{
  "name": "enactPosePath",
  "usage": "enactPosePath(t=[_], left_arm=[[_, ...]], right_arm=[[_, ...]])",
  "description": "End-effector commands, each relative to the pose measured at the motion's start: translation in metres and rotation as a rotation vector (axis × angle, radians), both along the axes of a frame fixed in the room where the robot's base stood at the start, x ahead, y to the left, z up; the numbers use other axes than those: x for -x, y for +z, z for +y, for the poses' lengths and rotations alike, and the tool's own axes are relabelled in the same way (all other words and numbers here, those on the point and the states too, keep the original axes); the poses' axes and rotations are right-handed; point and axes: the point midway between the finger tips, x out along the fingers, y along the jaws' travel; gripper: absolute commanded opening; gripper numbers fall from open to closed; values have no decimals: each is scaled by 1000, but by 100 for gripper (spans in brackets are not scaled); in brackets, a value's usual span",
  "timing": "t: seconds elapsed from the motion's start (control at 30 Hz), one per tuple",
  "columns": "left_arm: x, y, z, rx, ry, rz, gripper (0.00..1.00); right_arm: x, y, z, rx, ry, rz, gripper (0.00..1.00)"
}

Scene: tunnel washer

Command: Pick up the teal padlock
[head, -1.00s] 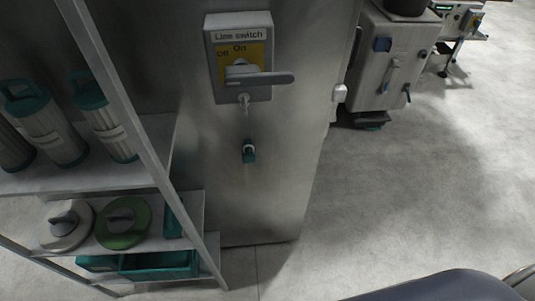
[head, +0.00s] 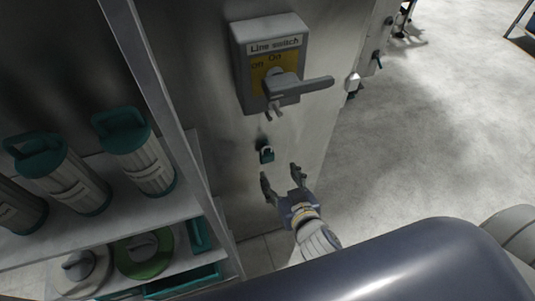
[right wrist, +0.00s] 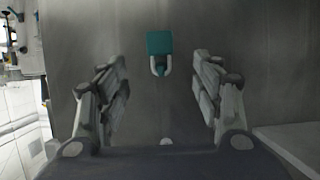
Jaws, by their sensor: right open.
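The teal padlock (head: 266,155) hangs on the front of the grey metal cabinet, below the line switch. In the right wrist view, the padlock (right wrist: 160,43) shows its teal body above and its pale shackle below, so it appears upside down there. My right gripper (head: 280,175) is open and empty, just below the padlock in the head view, with its fingers pointing towards the cabinet. In the right wrist view, the padlock lies beyond the gap between the fingertips (right wrist: 160,75), near the middle, and is not touched. My left gripper is not in view.
The line switch (head: 275,65) with its protruding handle is above the padlock. A shelf rack (head: 175,225) stands close on the left, holding grey cylinders with teal caps (head: 138,155), round discs (head: 143,255) and a teal bin (head: 185,283).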

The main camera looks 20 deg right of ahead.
Motion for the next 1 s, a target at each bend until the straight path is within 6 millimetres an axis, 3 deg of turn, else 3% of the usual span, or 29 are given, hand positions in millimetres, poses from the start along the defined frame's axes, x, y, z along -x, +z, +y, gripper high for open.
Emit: enactPosePath(t=[0.33, 0.57, 1.0], left_arm=[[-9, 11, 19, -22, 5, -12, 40], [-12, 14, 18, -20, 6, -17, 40], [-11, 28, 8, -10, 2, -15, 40]], right_arm=[[-42, -14, 1, 0, -1, -4, 60], [-53, -19, 2, -2, -2, -4, 60], [-94, -38, 2, -1, -1, -4, 60]])
